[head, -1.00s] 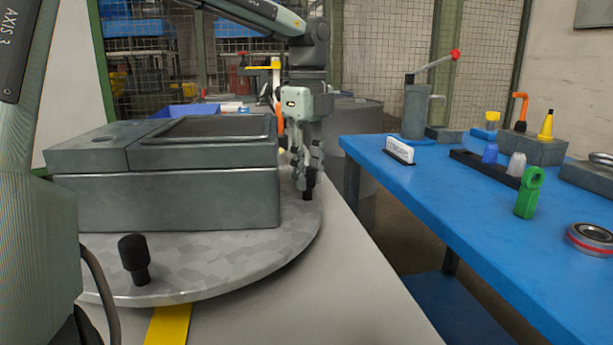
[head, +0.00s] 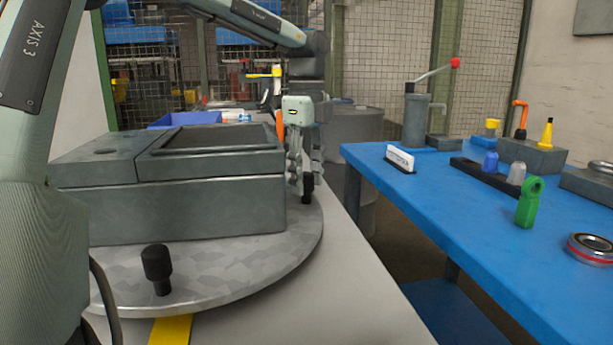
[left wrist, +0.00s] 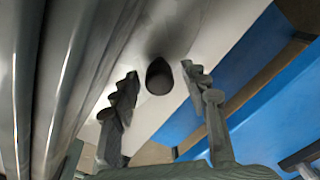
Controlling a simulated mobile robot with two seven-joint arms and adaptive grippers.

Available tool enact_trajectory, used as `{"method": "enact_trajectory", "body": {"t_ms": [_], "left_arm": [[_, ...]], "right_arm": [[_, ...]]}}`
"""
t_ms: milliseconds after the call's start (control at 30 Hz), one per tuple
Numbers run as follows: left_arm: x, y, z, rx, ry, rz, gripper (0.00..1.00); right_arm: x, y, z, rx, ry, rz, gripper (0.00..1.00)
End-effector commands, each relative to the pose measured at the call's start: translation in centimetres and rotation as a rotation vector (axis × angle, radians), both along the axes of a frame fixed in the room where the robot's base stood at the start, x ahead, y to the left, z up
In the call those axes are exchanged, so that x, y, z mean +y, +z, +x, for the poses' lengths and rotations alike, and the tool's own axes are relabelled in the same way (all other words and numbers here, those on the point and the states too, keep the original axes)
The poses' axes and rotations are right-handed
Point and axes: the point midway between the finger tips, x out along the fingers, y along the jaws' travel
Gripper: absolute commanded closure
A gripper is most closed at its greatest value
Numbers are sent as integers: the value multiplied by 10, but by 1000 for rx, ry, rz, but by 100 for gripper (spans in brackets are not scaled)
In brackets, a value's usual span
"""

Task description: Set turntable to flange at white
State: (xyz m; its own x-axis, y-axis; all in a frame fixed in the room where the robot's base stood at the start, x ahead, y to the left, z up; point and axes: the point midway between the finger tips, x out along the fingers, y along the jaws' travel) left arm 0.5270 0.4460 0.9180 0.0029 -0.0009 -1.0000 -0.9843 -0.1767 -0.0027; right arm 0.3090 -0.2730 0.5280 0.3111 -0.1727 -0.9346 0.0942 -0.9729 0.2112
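The turntable (head: 225,272) is a round grey mottled disc on the light table, with a big grey box (head: 190,210) on it. A black knob (head: 157,268) stands upright at its front rim. A second black knob (head: 307,188) stands at its right rim, partly hidden by my left gripper (head: 304,185). In the left wrist view the fingers of my left gripper (left wrist: 160,85) are apart, with the dark knob (left wrist: 159,77) seen between them; I cannot tell whether they touch it. A yellow strip (head: 170,331) lies on the table at the front rim. No white mark is clearly visible. My right gripper is out of view.
A blue bench (head: 440,215) on the right carries a lever press (head: 416,115), a white sign (head: 400,157), a green part (head: 529,203) and a bearing ring (head: 592,248). A blue bin (head: 185,119) stands behind the box. The table between turntable and bench is clear.

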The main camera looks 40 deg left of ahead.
Motion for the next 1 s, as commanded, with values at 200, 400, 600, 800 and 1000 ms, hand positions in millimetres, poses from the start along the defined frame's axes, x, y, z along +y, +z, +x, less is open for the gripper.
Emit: {"method": "enact_trajectory", "body": {"t_ms": [200, 400, 600, 800, 1000], "left_arm": [[0, -1, -1, 2, -1, 1, 52], [1, 11, 0, 0, 0, 3, 52], [1, 51, 0, -2, 0, 3, 52], [0, 91, 0, -2, -1, 0, 52], [0, 115, 0, 1, -1, 1, 52]], "right_arm": [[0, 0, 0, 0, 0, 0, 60], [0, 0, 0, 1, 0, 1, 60], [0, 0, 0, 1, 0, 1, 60], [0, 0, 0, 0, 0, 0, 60], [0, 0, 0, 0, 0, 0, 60]]}}
